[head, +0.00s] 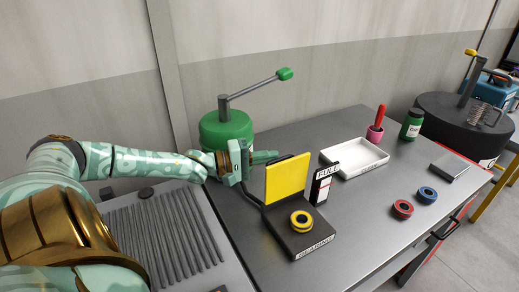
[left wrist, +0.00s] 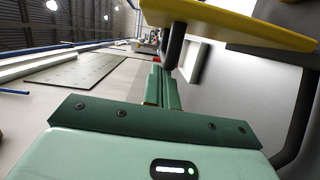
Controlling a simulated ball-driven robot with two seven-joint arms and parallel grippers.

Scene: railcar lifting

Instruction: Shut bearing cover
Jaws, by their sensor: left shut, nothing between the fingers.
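The bearing cover (head: 288,178) is a yellow plate standing upright, open, at the back edge of the dark bearing box (head: 318,240). A yellow ring bearing (head: 301,221) lies on top of the box. My left gripper (head: 272,157) is shut and empty, just behind and left of the cover's upper edge. In the left wrist view the shut fingers (left wrist: 162,88) point away, and the yellow cover (left wrist: 235,22) spans the upper right. I cannot tell whether they touch the cover. My right gripper is not in view.
A green jack (head: 226,128) with a lever stands behind my left gripper. A black PULL sign (head: 325,184) stands right of the cover. A white tray (head: 354,157), a red ring (head: 403,208) and a blue ring (head: 427,194) lie further right. The table's front middle is clear.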

